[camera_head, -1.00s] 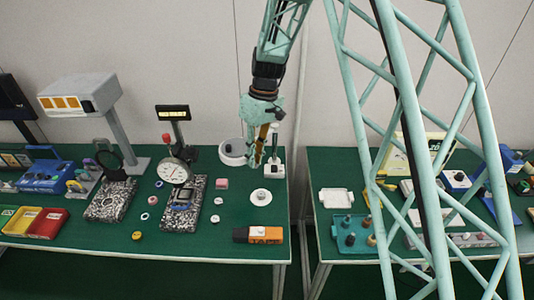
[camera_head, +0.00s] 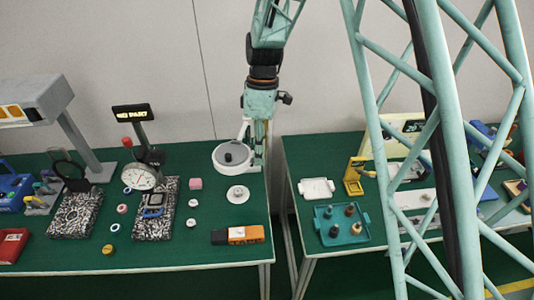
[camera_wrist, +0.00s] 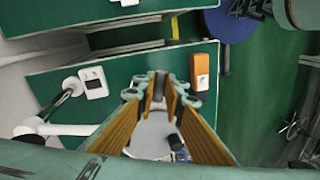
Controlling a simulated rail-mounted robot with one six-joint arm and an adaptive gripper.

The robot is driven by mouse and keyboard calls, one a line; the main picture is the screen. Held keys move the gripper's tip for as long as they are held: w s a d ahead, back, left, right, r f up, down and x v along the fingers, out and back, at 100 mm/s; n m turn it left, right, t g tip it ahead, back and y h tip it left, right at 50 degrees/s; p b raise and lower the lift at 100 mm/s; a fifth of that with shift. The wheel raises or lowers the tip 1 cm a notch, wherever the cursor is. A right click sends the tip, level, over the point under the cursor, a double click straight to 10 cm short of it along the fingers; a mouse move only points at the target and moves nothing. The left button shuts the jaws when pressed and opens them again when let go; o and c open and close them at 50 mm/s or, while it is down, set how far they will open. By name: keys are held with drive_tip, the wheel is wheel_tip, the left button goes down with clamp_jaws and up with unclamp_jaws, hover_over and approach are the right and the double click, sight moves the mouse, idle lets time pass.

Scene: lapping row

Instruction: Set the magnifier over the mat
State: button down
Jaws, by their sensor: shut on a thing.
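The exact grip point is hidden. A round white disc (camera_head: 230,196), perhaps the mat, lies on the table in front of the head, with a small piece at its centre.
An orange and black box (camera_head: 240,235) lies near the table's front edge. A dial gauge (camera_head: 140,177) and speckled plates (camera_head: 150,222) stand to the left. A gap separates the second table, with its teal tray (camera_head: 322,238), on the right.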

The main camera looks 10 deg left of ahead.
drive_tip(key=shift+w+d, duration=0.1)
drive_tip(key=shift+d, duration=0.1)
idle(0.3)
drive_tip(key=c, duration=2.7)
unclamp_jaws()
drive_tip(key=shift+w+a+r, duration=0.1)
drive_tip(key=shift+w+r, duration=0.3)
drive_tip(key=shift+r, duration=1.55)
drive_tip(key=shift+w+d+r, duration=0.1)
drive_tip(key=shift+w+r, duration=0.25)
drive_tip(key=shift+r, duration=1.65)
drive_tip(key=shift+w+a+r, duration=0.1)
drive_tip(key=shift+w+r, duration=0.3)
drive_tip(key=shift+r, duration=1.55)
